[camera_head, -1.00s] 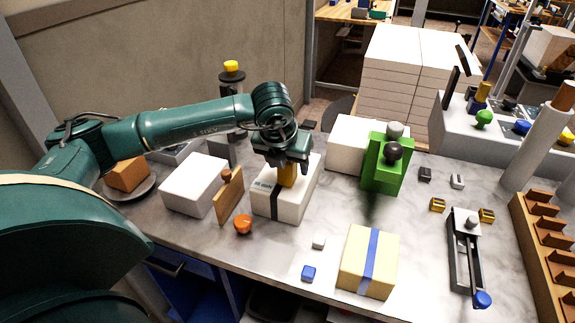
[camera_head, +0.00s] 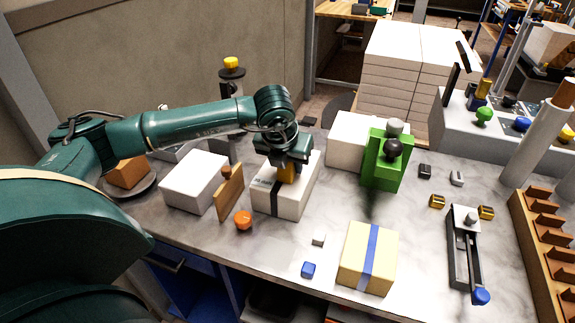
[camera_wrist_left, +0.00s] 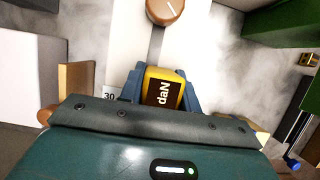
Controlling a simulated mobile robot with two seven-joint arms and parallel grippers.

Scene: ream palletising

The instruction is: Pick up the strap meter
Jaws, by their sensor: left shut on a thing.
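The strap meter (camera_head: 287,173) is a small yellow block on top of a white ream (camera_head: 303,194) with a dark strap. In the left wrist view the meter (camera_wrist_left: 164,88) shows a dark face reading "daN". My left gripper (camera_head: 287,164) points down over the ream, and its blue fingers (camera_wrist_left: 162,92) are shut on the meter from both sides. The meter's underside is hidden, so I cannot tell whether it touches the ream. My right gripper is not in view.
A wooden upright (camera_head: 229,192) and a white ream (camera_head: 193,182) stand left of the gripper. A green block holder (camera_head: 384,163) stands to the right. An orange knob (camera_head: 243,220) and a blue-strapped yellow package (camera_head: 368,259) lie nearer.

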